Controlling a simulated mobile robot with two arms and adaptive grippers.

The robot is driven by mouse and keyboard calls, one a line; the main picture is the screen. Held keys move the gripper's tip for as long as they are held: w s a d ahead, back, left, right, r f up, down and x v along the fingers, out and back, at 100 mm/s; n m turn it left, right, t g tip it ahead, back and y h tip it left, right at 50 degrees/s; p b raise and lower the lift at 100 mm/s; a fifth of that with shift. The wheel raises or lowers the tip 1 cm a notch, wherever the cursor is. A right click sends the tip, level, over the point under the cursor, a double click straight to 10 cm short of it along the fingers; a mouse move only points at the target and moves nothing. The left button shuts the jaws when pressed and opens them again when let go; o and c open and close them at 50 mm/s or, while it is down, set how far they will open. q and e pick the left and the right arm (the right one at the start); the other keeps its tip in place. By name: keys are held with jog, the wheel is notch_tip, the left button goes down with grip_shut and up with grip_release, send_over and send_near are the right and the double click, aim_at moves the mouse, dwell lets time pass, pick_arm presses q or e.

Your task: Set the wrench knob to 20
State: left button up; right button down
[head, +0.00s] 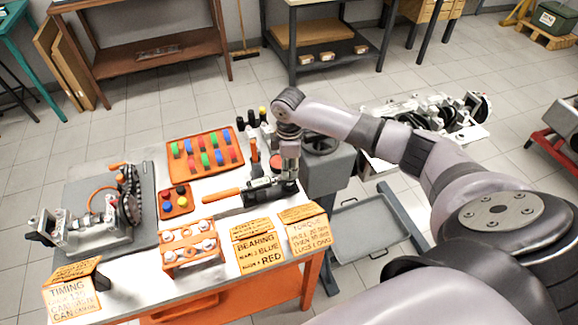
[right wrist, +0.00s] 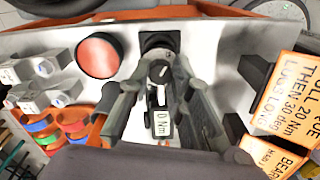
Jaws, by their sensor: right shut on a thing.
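The torque wrench lies on the table's right part in the head view; its orange handle (head: 221,195) points left and its dark body (head: 258,191) sits under my right gripper (head: 287,180). In the right wrist view my right gripper (right wrist: 159,80) has its fingers closed on both sides of the dark knob (right wrist: 158,71), which bears a pale mark. A small white label (right wrist: 162,123) between the fingers reads what looks like "0 Nm"; I cannot tell the full setting. The fingers hide the knob in the head view. My left gripper is not in view.
Orange signs (head: 308,235) stand along the front edge; one gives 20 Nm, then 30 deg. An orange tray (head: 222,169) of coloured pieces lies behind the wrench. An orange rack (head: 176,262) stands at the front. Tools (head: 254,150) stand close behind my gripper.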

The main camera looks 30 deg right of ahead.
jog(key=shift+r+m+p, duration=0.25)
jog(key=shift+m+p, duration=1.45)
jog(key=shift+p, duration=0.55)
jog(key=m+p, duration=0.2)
jog(key=shift+m+p, duration=0.3)
jog(key=shift+m, duration=0.1)
jog(key=shift+f+m+p, duration=0.15)
jog(key=shift+m+p, duration=0.4)
jog(key=shift+m, duration=0.15)
jog(key=shift+f, duration=0.1)
jog(key=c, duration=1.4)
grip_release()
jog(key=shift+c, duration=0.2)
notch_tip(320, 180, up, 12)
